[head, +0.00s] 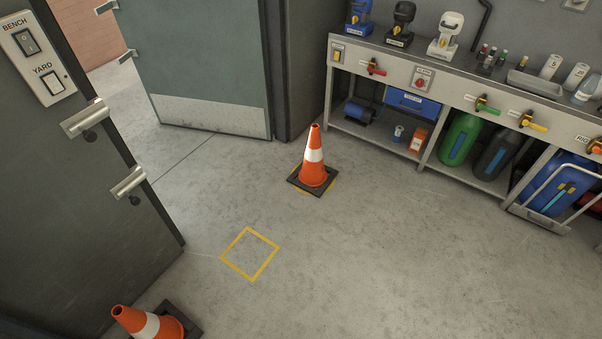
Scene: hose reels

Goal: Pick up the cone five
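One orange cone (314,169) with a white band stands upright on its black square base, over a yellow floor marking, near the bench. A second orange cone (148,322) with a white band and black base is at the bottom left, partly cut off by the frame's lower edge. No number can be read on either cone, so I cannot tell which is cone five. Neither of my grippers shows in the head view.
An empty yellow square (250,254) is marked on the floor between the cones. A workbench (450,90) with tools and cylinders runs along the right. A green door (200,65) stands at the back; a dark panel with handles (85,190) is at left. The middle floor is clear.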

